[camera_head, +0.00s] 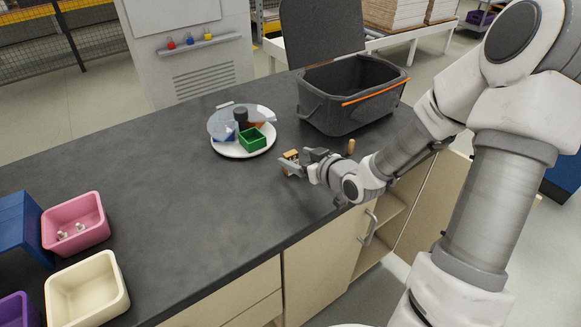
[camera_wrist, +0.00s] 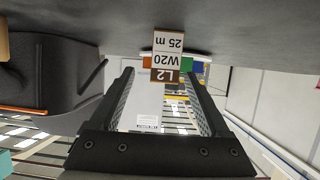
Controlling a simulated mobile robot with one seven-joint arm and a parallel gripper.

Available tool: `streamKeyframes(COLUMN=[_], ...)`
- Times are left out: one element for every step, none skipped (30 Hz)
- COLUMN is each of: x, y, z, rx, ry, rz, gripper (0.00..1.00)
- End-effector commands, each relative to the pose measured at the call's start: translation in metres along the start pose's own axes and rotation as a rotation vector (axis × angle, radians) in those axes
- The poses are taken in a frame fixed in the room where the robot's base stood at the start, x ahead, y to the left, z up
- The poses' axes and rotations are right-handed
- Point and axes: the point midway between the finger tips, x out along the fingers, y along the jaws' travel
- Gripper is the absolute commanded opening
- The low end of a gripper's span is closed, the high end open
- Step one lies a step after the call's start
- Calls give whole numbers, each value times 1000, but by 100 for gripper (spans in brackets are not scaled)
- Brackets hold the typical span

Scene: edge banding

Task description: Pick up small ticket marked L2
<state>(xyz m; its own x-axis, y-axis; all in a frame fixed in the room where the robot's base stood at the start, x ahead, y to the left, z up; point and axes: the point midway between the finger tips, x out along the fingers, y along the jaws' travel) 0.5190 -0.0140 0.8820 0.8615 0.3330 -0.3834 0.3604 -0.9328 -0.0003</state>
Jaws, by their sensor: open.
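The small ticket marked L2 (camera_wrist: 168,55) shows in the wrist view, upside down. It has a brown band with "L2" and white panels reading "W20" and "25 m". My gripper (camera_wrist: 158,74) is open, and the ticket's L2 end shows between its two fingertips. I cannot tell whether the fingers touch it. In the head view a small tan and brown piece (camera_head: 290,157), apparently this ticket, is at the tip of my gripper (camera_head: 298,165), low over the dark worktop. The gripper partly hides it there.
A white round tray (camera_head: 228,150) with a green box (camera_head: 252,140) and other items stands beyond the gripper. A black bin (camera_head: 350,112) with an orange stripe is behind it. Pink (camera_head: 75,224) and cream (camera_head: 88,291) bins stand at the left. The worktop's middle is clear.

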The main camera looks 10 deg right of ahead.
Motion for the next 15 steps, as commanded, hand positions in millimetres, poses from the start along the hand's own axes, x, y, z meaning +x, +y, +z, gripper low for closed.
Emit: streamKeyframes(x=[4, 5, 7, 10, 13, 18, 23, 28, 34, 39, 43, 48, 51, 54, 56], y=[0, 0, -1, -1, -2, -3, -4, -5, -6, -7, -7, -7, -6, -6, -6], z=[0, 0, 0, 0, 0, 0, 0, 0, 0, -1, -1, -1, -1, -2, -2], rx=[0, 0, 0, 0, 0, 0, 0, 0, 0, 0, 1, 0, 0, 0, 0], ry=[1, 1, 1, 1, 2, 2, 2, 1, 2, 3, 2, 1, 1, 1, 1], rz=[-1, 0, -1, -1, -1, -1, -2, -3, -2, -3, -2, -2, -2, -1, -1], gripper=[80, 80, 80, 80, 80, 80, 80, 80, 80, 80, 80, 80, 80, 80, 80])
